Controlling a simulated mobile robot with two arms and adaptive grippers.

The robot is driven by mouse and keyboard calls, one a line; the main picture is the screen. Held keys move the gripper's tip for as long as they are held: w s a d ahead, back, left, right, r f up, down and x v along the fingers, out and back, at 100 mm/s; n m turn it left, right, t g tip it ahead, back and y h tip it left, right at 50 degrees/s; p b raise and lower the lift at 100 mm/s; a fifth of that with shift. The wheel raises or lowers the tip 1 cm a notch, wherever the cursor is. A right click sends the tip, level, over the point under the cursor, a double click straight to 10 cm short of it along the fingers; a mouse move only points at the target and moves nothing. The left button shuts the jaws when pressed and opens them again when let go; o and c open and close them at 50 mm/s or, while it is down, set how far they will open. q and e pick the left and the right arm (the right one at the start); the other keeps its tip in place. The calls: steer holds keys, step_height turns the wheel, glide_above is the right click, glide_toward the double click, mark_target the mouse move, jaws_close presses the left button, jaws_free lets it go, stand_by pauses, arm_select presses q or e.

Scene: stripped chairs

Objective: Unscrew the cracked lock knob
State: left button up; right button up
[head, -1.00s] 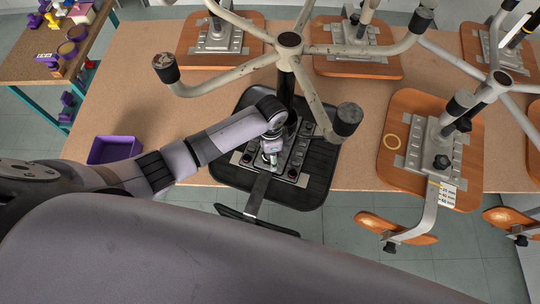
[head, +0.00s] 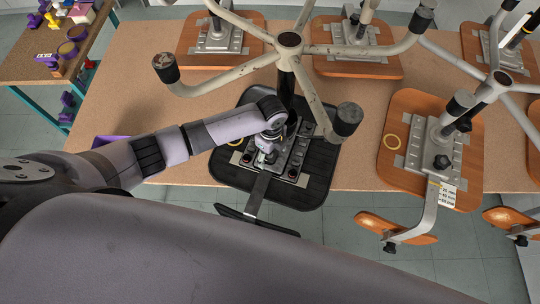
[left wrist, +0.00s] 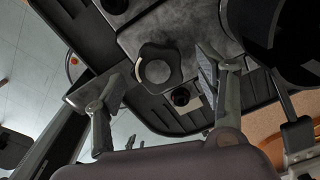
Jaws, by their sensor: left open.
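A dark lobed knob (left wrist: 160,68) shows in the left wrist view against the grey metal mechanism under the upturned black chair seat (head: 316,188). I cannot make out a crack on it. My left gripper (left wrist: 152,82) is open, with one finger on each side of the knob's line; I cannot tell whether either touches it. In the head view, my left gripper (head: 267,155) points down over the black chair's metal plate and hides the knob. My right gripper is in neither view.
The black chair's post and legs (head: 289,40) rise close to my left arm. Upturned wooden-seat chairs (head: 400,160) stand right and behind. A purple bin (head: 103,141) is partly hidden by my arm.

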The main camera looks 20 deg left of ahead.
arm_select(q)
steer(key=shift+m, duration=1.2)
steer(key=shift+f+b, duration=0.95)
steer(key=shift+f, duration=0.3)
steer(key=shift+c, duration=0.5)
steer(key=shift+c, duration=0.7)
jaws_close()
steer(key=shift+r, duration=0.1)
